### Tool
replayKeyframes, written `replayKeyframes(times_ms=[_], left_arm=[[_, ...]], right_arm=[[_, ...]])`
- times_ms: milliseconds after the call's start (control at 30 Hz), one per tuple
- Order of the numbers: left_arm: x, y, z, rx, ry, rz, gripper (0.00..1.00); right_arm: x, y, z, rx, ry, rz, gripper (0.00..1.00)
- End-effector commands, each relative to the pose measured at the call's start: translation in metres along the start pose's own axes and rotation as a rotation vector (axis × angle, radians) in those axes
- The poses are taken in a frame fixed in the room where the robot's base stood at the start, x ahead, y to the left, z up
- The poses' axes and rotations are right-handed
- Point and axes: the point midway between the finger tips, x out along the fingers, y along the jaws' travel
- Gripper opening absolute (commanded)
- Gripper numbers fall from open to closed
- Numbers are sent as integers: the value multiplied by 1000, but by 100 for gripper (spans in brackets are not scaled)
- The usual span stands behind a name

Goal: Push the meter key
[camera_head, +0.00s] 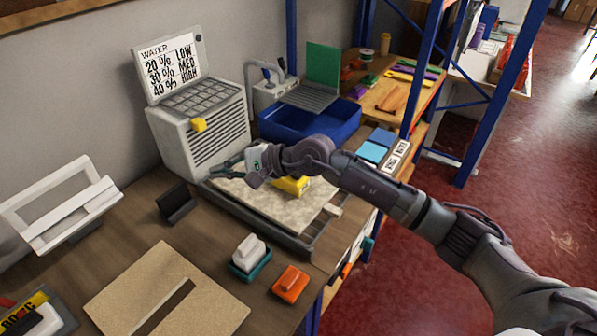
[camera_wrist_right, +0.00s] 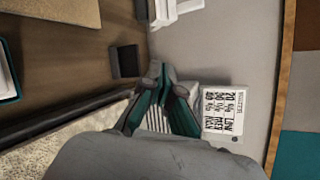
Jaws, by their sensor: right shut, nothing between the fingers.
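My right gripper (camera_head: 217,171) is shut and empty, at the front of the grey vented box (camera_head: 172,140) and over the left end of the pale rug piece (camera_head: 260,203). In the right wrist view, its teal fingers (camera_wrist_right: 163,72) are together, with the vents behind them. A yellow block (camera_head: 292,186) lies on the rug, partly hidden by my right arm; it may be the meter. I cannot make out a key on it. The box has a yellow knob (camera_head: 199,125) on its front. My left gripper is not in view.
A white sign (camera_head: 168,68) about water stands on the box. A small black stand (camera_head: 175,204) is left of the rug tray. A blue bin (camera_head: 312,122) stands behind. A white-topped block (camera_head: 249,255) and an orange block (camera_head: 290,284) lie in front.

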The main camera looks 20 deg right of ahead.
Motion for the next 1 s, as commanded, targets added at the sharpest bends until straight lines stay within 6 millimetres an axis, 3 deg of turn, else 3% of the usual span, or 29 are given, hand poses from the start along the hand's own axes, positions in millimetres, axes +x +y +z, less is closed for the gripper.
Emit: replayKeyframes(times_ms=[33, 200, 400, 600, 1000], left_arm=[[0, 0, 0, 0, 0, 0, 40], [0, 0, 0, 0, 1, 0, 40], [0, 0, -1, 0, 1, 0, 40], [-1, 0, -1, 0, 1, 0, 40], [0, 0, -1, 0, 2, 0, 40]], right_arm=[[-9, -5, -25, -158, 97, 85, 0], [-48, -16, -93, -498, 341, 332, 0], [-94, -34, -140, -689, 523, 528, 0], [-116, -42, -157, -750, 596, 610, 0], [-118, -43, -158, -754, 600, 616, 0]])
